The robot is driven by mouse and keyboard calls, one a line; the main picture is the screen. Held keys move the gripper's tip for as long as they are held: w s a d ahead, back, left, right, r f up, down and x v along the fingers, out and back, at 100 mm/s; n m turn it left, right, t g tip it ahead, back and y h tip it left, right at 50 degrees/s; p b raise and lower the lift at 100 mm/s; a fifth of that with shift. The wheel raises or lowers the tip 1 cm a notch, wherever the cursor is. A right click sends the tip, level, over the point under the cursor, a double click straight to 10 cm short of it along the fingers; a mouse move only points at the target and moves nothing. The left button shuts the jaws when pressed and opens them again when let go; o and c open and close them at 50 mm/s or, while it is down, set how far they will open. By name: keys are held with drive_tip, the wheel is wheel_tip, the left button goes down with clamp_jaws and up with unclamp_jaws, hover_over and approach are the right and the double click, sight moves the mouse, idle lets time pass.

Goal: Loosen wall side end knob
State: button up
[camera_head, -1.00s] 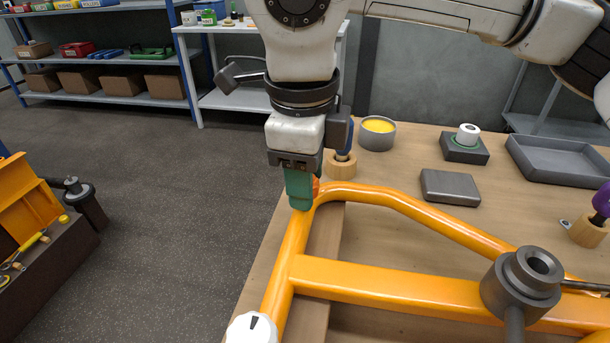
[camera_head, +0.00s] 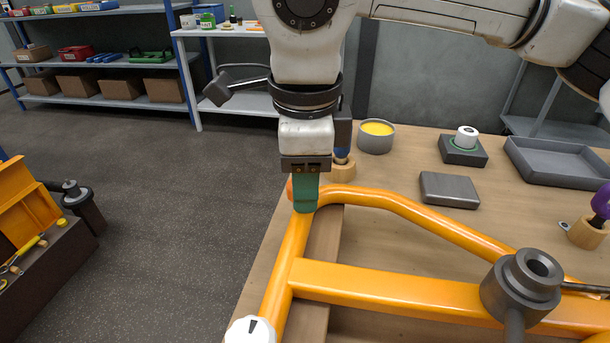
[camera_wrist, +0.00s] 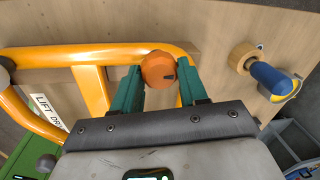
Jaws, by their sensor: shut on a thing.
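The orange end knob (camera_wrist: 158,70) sits at the wall-side corner of the orange tube frame (camera_head: 385,292). It is round with a dark mark on its face. My gripper (camera_head: 305,205) points straight down at that corner, and its green fingers stand on either side of the knob in the wrist view (camera_wrist: 160,85). It is shut on the knob. In the head view the fingers hide most of the knob; only a sliver of orange shows at their left. A white knob (camera_head: 251,331) with a black mark sits at the near end of the frame.
Just behind my gripper, a blue-handled tool (camera_wrist: 272,78) stands in a wooden holder. A tin of yellow stuff (camera_head: 376,136), a grey block (camera_head: 449,189) and a grey tray (camera_head: 560,160) are on the bench. A dark cylindrical clamp (camera_head: 520,285) sits on the crossbar.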

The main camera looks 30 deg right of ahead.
drive_tip(key=o, duration=1.1)
drive_tip(key=r, duration=0.3)
drive_tip(key=r+p, duration=0.1)
drive_tip(key=r, duration=0.3)
drive_tip(key=s+r+p, duration=0.1)
drive_tip(key=r, duration=0.2)
drive_tip(key=shift+a+r, duration=0.3)
drive_tip(key=shift+s, duration=0.1)
